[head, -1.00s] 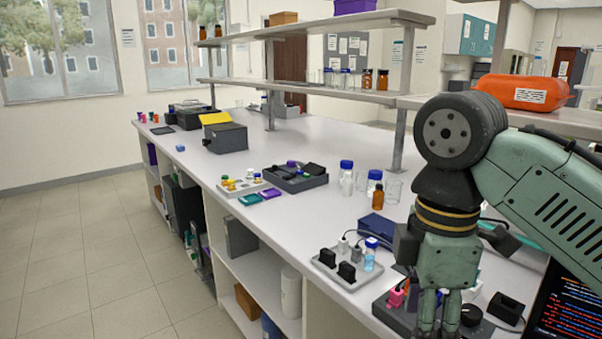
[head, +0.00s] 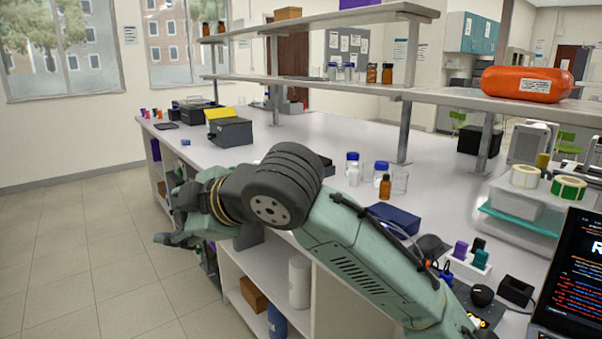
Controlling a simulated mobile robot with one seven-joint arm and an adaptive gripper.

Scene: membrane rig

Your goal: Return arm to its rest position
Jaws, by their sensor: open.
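My gripper (head: 168,240) is at the left end of my green arm in the head view. It points left, out past the front edge of the bench and above the tiled floor. Its fingers are apart and nothing shows between them. My arm reaches from the lower right across the front of the bench. It hides part of the bench top and the small items that lie there.
The white bench (head: 330,140) carries a grey box (head: 230,132), blue-capped bottles (head: 352,165), an amber bottle (head: 385,187) and a dark blue box (head: 394,219). A laptop (head: 575,280) stands at the right. An orange case (head: 530,84) lies on the shelf. The floor (head: 90,250) at left is clear.

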